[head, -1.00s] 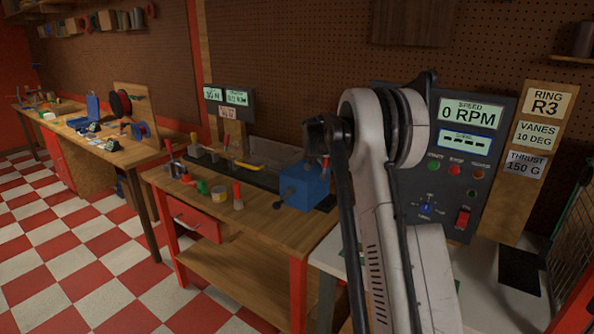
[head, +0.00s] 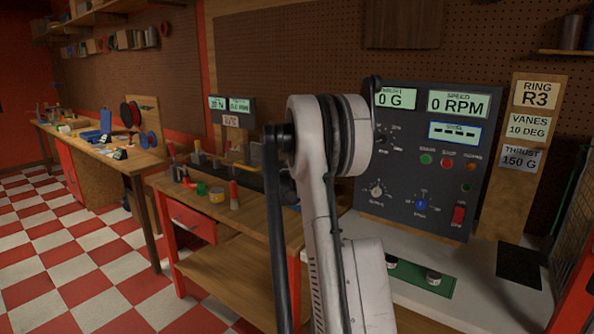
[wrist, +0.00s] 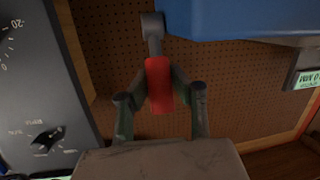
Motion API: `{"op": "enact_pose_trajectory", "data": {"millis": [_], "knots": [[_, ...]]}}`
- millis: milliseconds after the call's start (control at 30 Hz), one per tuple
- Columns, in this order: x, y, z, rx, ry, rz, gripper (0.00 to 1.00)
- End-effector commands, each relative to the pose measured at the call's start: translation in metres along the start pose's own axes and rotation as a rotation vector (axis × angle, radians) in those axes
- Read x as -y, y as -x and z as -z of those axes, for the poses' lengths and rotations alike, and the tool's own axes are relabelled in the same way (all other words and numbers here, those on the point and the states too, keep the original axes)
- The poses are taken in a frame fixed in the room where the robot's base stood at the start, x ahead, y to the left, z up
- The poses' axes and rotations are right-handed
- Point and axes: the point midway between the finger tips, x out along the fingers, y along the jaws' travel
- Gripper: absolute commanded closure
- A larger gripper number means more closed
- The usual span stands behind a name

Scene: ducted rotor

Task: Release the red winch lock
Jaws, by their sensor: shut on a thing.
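The red winch lock (wrist: 158,78) shows in the wrist view as a red grip on a grey lever arm. The lever's upper end is beside the blue winch body (wrist: 240,18), which fills the top right. My gripper (wrist: 160,95) has a finger on each side of the red grip and is shut on it. In the head view my own arm hides the gripper, the lock and the winch body.
A dark control panel (head: 397,203) with displays and knobs stands right of my arm. The wooden bench (head: 262,232) on the left holds a red-handled tool (head: 234,195) and small pots. A green mat (head: 405,278) lies on the white table.

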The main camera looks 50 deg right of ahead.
Motion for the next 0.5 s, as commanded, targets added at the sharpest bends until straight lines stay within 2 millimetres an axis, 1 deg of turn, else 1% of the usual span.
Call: {"op": "enact_pose_trajectory", "data": {"millis": [33,200,500], "knots": [[-0.0053,-0.0021,-0.0038,-0.007,-0.001,-0.008,1.0],[-0.0135,-0.0056,-0.0037,-0.025,0.0,-0.021,1.0],[-0.0149,-0.006,-0.0039,-0.027,0.0,-0.023,1.0]]}}
